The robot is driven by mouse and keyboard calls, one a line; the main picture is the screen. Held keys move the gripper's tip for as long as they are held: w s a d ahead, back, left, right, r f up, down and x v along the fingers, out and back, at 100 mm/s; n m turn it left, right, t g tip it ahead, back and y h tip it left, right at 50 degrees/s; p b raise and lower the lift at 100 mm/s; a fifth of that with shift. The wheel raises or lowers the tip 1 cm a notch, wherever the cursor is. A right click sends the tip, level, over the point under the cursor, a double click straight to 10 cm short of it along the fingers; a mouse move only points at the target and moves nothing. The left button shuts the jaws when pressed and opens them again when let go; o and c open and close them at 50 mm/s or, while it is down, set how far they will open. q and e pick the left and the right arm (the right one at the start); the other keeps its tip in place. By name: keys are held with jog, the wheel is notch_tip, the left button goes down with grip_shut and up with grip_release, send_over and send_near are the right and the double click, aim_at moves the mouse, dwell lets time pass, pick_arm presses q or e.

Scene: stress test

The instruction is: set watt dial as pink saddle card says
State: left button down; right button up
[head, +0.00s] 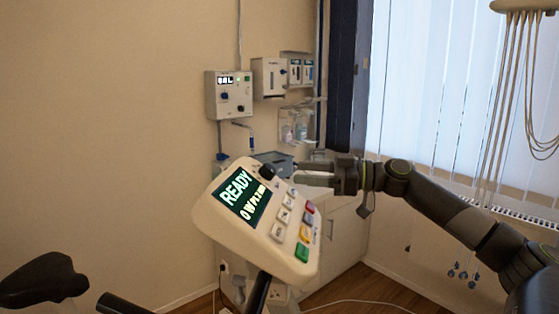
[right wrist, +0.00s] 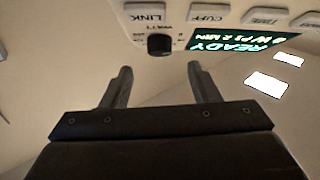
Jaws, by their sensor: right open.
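The watt dial (head: 267,172) is a small black knob at the top edge of a cream console (head: 215,220). It also shows in the right wrist view (right wrist: 160,45), beside the label WATT. The console's green display (head: 244,199) reads READY, with a line starting 0 W below. My right gripper (head: 296,173) is open and empty. In the right wrist view its fingertips (right wrist: 159,68) lie either side of the dial's line, with the dial just beyond them and apparently not touched. A black saddle (head: 42,280) is at lower left; no pink card shows on it. My left gripper is out of view.
Several console keys (head: 302,252) sit below and right of the display. Wall boxes (head: 229,95) and a cabinet (head: 340,240) stand behind. Cables (head: 512,85) hang at upper right. A black bar (head: 120,303) is at the bottom left.

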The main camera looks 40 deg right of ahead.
aim_at(274, 171)
jog(key=p+x, duration=0.3)
jog(key=x, duration=0.2)
jog(key=shift+w+a+r+p, duration=0.15)
jog(key=shift+r+p, duration=0.05)
jog(key=shift+p, duration=0.15)
jog(key=shift+w+a+f+p, duration=0.15)
jog(key=shift+w+a+p, duration=0.15)
jog(key=shift+w+a, duration=0.2)
